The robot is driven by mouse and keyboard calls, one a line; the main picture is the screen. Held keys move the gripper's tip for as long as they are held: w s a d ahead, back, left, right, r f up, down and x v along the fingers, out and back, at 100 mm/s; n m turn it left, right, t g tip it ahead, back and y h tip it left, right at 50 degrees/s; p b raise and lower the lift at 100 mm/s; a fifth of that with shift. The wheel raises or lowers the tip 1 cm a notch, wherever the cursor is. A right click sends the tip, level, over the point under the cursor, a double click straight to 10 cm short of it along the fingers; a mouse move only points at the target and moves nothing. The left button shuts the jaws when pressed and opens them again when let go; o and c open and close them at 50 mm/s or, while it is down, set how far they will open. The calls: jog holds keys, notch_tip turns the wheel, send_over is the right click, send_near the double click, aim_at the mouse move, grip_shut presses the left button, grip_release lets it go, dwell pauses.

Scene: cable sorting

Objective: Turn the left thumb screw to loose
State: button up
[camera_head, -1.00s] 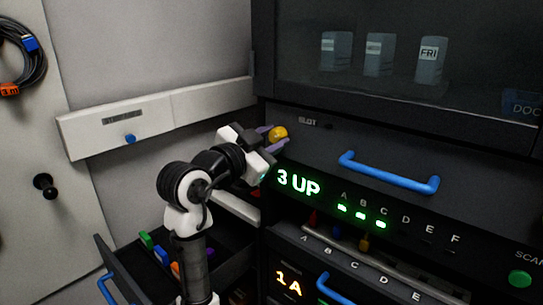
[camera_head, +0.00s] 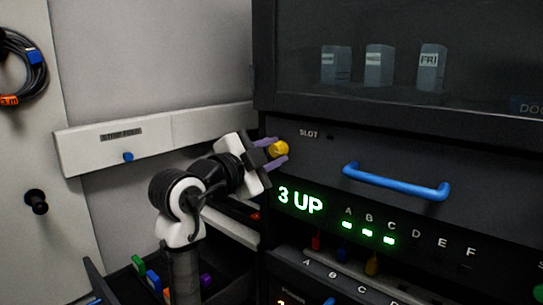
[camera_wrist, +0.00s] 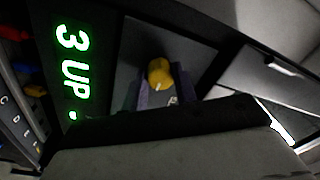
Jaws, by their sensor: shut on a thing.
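The left thumb screw is a round yellow knob (camera_head: 279,149) on the left end of the dark drawer front, below and left of the word SLOT. My gripper (camera_head: 275,151) reaches it from the left, with one purple finger above the knob and one below. It is shut on the knob. In the wrist view the yellow knob (camera_wrist: 159,72) sits between the fingertips, with a small pale mark on its face. The fingers cover part of its sides. Its thread is hidden.
A blue handle (camera_head: 396,182) crosses the drawer front to the right. Below it are a green "3 UP" display (camera_head: 300,200) and lettered slots with coloured plugs. A white rail (camera_head: 108,147) runs along the wall at left. An open drawer with coloured pieces lies below my arm.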

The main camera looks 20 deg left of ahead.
jog(key=o, duration=1)
jog(key=b+v, duration=0.1)
jog(key=v, duration=1.2)
jog(key=shift+s+a, duration=0.1)
jog(key=shift+s, duration=0.3)
